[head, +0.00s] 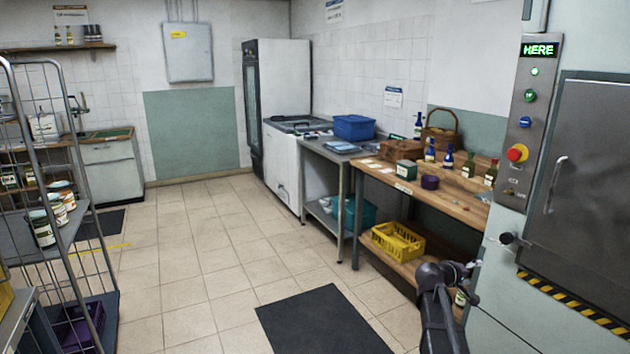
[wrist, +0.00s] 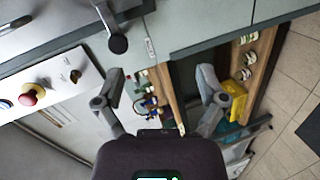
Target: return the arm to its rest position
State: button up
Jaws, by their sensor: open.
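My arm shows at the lower right of the head view, with my gripper (head: 472,282) in front of the pale cabinet side by the end of the wooden bench (head: 470,207). In the wrist view the two fingers of my gripper (wrist: 163,84) stand wide apart. Nothing is held between them; the bench and small bottles show behind the gap. A jar or bottle (head: 460,298) on the lower shelf is partly hidden by the gripper.
The control panel (head: 522,110) reading "HERE" and the grey lift door (head: 590,190) stand close on the right. A knob (head: 507,238) juts out near the gripper. A dark mat (head: 320,322) lies on open floor. A wire trolley (head: 85,225) with jars stands left.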

jog(key=s+a+f+m+g+y, duration=0.15)
jog(key=s+a+f+y, duration=0.3)
jog(key=s+a, duration=0.45)
jog(key=s+a+f+g+y, duration=0.2)
jog(key=s+a+f+y, duration=0.4)
jog(key=a, duration=0.5)
jog(key=s+a+f+m+g+y, duration=0.15)
jog(key=s+a+y, duration=0.25)
jog(key=s+a, duration=0.5)
notch_tip(320, 180, up, 15)
jog(key=a+p, duration=0.1)
jog(key=p, duration=1.5)
jog(key=shift+w+n+g, duration=0.3)
jog(key=shift+w, duration=0.05)
jog(key=shift+a+f+h, duration=0.1)
jog(key=shift+h, duration=0.15)
jog(key=c, duration=0.4)
jog(key=shift+c, duration=0.4)
